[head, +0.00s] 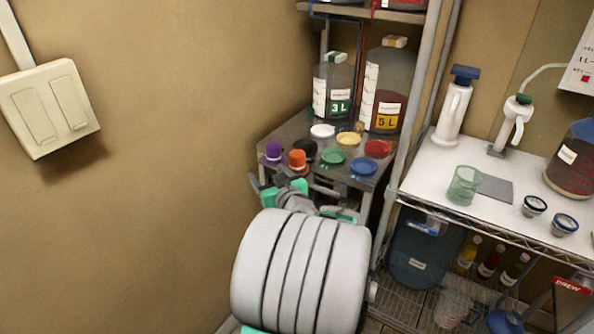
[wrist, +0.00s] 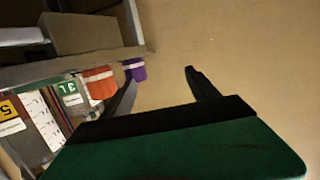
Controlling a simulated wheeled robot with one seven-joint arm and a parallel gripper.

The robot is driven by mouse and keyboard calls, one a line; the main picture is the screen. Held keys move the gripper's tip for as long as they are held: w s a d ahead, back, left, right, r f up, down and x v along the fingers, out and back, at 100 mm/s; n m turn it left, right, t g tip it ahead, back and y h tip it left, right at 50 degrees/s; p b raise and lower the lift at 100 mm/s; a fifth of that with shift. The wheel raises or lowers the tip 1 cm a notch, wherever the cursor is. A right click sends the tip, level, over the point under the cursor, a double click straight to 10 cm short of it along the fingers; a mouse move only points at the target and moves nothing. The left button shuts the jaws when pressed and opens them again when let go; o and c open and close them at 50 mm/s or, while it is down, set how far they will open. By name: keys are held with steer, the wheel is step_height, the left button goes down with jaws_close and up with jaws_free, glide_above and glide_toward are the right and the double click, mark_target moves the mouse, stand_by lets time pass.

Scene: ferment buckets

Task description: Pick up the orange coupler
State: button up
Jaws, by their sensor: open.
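The orange coupler (head: 297,159) stands near the front left edge of a small metal table (head: 300,128), in the head view. In the wrist view the orange coupler (wrist: 99,83) is left of the jaws, close to the left finger. A purple coupler (head: 273,152) stands to its left; it also shows in the wrist view (wrist: 135,70), just beyond the left fingertip. My gripper (wrist: 160,75) is open, with nothing between its fingers. In the head view it is low in front of the table, partly hidden by my arm.
A 3 L jug (head: 333,88) and a 5 L jug (head: 387,90) stand behind. A rack post (head: 409,130) rises at right; the wall closes the left.

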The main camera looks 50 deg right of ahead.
mark_target(299, 160)
steer(key=s+d+m+h, duration=0.1)
steer(key=s+d, duration=0.1)
steer(key=s+d+m+h, duration=0.1)
steer(key=s+d+h, duration=0.1)
steer(key=d, duration=0.1)
steer(key=s+d+h, duration=0.1)
steer(key=s+d, duration=0.1)
steer(key=shift+s+d+r+m, duration=0.15)
steer(key=shift+r+m, duration=0.25)
steer(key=p+x, duration=0.1)
steer(key=x, duration=0.6)
steer(key=shift+f+p, duration=0.25)
steer(key=shift+p, duration=0.15)
steer(key=shift+c, duration=0.6)
jaws_close()
